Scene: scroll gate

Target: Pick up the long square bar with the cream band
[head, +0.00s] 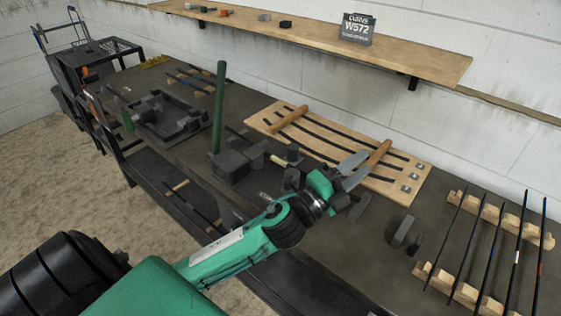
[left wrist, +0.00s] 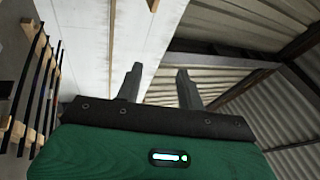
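Several long thin dark bars lie side by side across a wooden notched rack (head: 450,195) at the right of the bench in the head view. One bar (head: 514,262) there carries a small pale band, white or cream; its cross-section is too small to tell. A neighbouring bar (head: 539,260) has a red mark. The rack and bars also show at the left edge of the left wrist view. My left gripper (head: 364,169) is over the wooden board, left of the rack, with its fingers apart and empty. The left wrist view shows the same spread fingers (left wrist: 158,82). My right gripper is out of view.
A wooden board (head: 262,122) with dark strips and two wooden rollers lies beneath the left gripper. Dark blocks (head: 403,231) stand between board and rack. A green post (head: 219,105) rises from a dark block. A wall shelf (head: 430,66) holds a sign (head: 357,28).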

